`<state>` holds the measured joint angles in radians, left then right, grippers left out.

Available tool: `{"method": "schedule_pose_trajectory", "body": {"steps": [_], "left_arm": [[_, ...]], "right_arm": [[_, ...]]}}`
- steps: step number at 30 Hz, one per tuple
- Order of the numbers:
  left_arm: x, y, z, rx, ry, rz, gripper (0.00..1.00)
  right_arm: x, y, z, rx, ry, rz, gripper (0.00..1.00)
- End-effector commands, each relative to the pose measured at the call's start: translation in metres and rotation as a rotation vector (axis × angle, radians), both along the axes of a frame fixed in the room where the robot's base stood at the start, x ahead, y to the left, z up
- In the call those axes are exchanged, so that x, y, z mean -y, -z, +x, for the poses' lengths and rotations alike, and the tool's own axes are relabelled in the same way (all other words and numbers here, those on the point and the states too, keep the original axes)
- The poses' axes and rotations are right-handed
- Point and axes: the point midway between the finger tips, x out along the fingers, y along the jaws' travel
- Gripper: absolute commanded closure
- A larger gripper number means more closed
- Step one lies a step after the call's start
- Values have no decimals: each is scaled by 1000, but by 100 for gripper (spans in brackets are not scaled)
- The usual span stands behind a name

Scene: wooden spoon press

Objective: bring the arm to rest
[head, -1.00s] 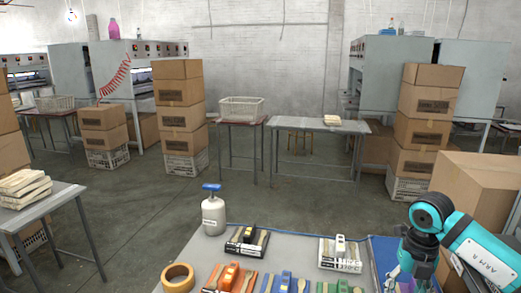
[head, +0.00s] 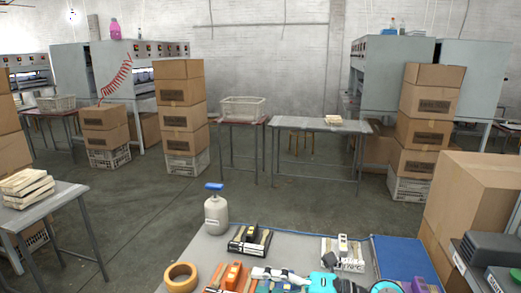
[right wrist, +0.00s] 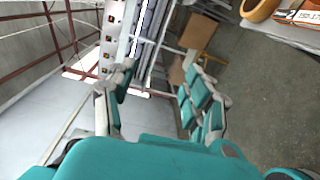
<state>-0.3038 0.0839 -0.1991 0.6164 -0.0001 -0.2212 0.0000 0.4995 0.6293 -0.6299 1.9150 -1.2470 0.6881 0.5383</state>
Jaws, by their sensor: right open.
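My right arm lies low across the bottom edge of the head view, over the front of the work table (head: 300,247). Its gripper (head: 262,273) points to the left there, in front of the orange-handled piece (head: 232,275), and partly covers the row of coloured pieces. In the right wrist view, the teal fingers of the right gripper (right wrist: 160,92) stand wide apart with nothing between them. My left gripper is not in view.
A white bottle with a blue cap (head: 216,214), a tape roll (head: 181,277) and a black-handled piece (head: 249,240) are on the table. A labelled piece (head: 343,253) lies farther right. A large carton (head: 478,205) stands at the right. Open floor (head: 130,220) lies beyond the table.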

Motion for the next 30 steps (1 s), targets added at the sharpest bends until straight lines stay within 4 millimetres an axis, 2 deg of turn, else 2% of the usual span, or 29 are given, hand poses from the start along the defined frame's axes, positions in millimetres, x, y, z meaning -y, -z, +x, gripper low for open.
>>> {"method": "schedule_pose_trajectory", "body": {"steps": [1, 4, 6, 8, 11, 13, 15, 18, 21, 24, 30], "left_arm": [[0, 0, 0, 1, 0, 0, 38], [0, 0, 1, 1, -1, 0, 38], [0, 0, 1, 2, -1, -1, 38], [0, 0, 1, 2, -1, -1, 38], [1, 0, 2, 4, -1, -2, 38], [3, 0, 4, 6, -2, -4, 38], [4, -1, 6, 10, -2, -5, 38], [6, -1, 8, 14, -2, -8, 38], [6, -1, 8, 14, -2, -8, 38], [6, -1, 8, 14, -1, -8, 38], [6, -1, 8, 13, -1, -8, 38]], "right_arm": [[-3, -21, 0, -37, 81, 174, 48], [16, -49, 14, -126, 276, 451, 48], [41, -54, 25, -211, 430, 603, 48], [66, -47, 33, -300, 573, 713, 48], [115, -12, 40, -497, 851, 856, 48], [148, 30, 33, -667, 1058, 909, 48], [173, 74, 15, -836, 1242, 920, 48], [194, 133, -24, -1070, 1462, 878, 48], [203, 175, -65, -1259, 1610, 805, 48], [205, 202, -101, -1407, 1708, 728, 48], [202, 235, -164, -1636, 1829, 577, 48]]}}
